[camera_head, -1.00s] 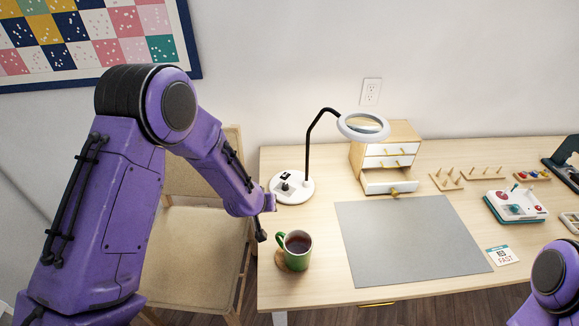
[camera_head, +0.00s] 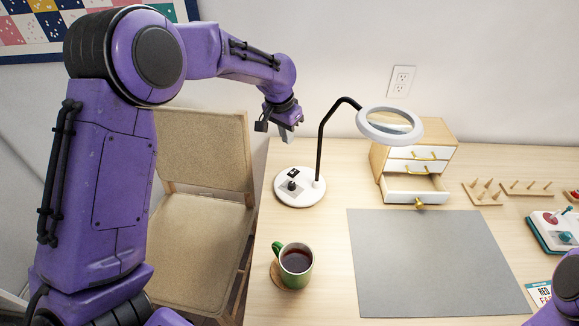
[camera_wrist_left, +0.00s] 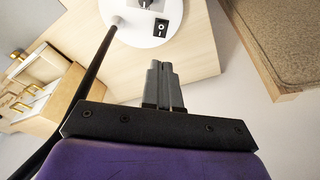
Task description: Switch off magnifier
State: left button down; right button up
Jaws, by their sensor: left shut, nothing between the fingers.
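The magnifier lamp has a white ring head (camera_head: 389,125) on a black bent arm and a round white base (camera_head: 300,198) on the table's left part. On the base are a black rocker switch (camera_head: 294,173) and a dark knob (camera_head: 291,185). The rocker switch also shows in the left wrist view (camera_wrist_left: 161,27), near the top. My left gripper (camera_head: 289,138) is shut and empty, above and behind the base, apart from it. Its closed fingers (camera_wrist_left: 162,66) point toward the base in the left wrist view. My right gripper is out of view.
A green mug of dark drink (camera_head: 296,263) stands on a coaster in front of the base. A small drawer cabinet (camera_head: 440,160) has its bottom drawer open. A grey mat (camera_head: 430,262) lies in the middle. A chair (camera_head: 205,150) is at the left.

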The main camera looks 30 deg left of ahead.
aim_at(291, 173)
pick_arm(q)
jog(key=x, duration=0.4)
jog(key=p+x, duration=0.1)
jog(key=x, duration=0.3)
jog(key=s+p+x, duration=0.1)
jog(key=x, duration=0.3)
jog(key=shift+a+f, duration=0.15)
jog(key=shift+f, duration=0.3)
jog(key=shift+s+f, duration=0.2)
jog(key=shift+f, duration=0.25)
jog(key=shift+f, duration=0.1)
